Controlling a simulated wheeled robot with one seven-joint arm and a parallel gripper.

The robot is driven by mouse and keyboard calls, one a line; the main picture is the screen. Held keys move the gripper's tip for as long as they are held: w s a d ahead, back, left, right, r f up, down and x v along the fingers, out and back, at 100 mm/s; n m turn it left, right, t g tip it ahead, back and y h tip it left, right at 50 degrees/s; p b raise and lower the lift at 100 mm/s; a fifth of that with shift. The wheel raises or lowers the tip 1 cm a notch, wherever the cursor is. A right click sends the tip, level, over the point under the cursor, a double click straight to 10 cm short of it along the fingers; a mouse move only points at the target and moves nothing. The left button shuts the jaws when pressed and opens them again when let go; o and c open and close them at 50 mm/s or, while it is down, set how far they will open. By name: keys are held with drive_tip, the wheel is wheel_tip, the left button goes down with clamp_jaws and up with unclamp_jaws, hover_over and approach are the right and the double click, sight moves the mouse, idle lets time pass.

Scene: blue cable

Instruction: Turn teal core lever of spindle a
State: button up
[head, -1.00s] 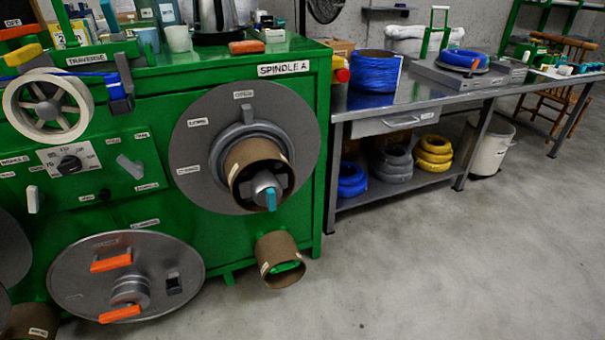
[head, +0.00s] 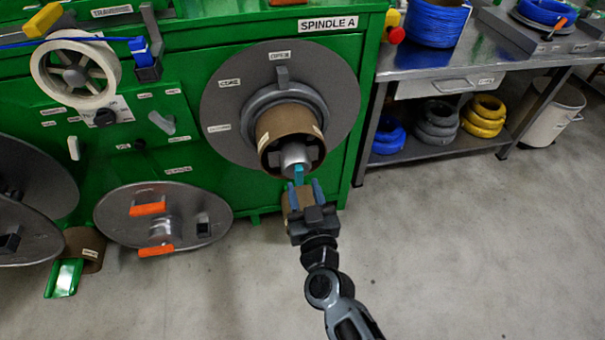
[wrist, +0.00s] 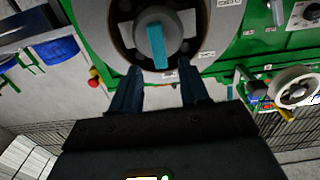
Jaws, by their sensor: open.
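Spindle A is a grey disc (head: 345,80) on the green machine, with a brown cardboard core (head: 278,125) around its hub. The teal core lever (head: 299,174) points down from the grey hub in the middle of the core. In the wrist view the teal lever (wrist: 158,48) shows ahead, between the lines of my fingers. My gripper (head: 304,186) is open, its blue fingers just below and in front of the lever. In the wrist view my gripper (wrist: 160,92) is empty. The head view does not clearly show whether a finger touches the lever.
A second cardboard core lies partly hidden behind my gripper. A grey disc (head: 190,208) with orange handles (head: 148,209) is at the lower left. A metal bench (head: 450,78) with cable coils stands at the right. The concrete floor (head: 470,250) is clear.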

sight(299, 175)
drive_tip(key=shift+b+x, duration=0.65)
drive_tip(key=shift+x, duration=1.6)
clamp_jaws()
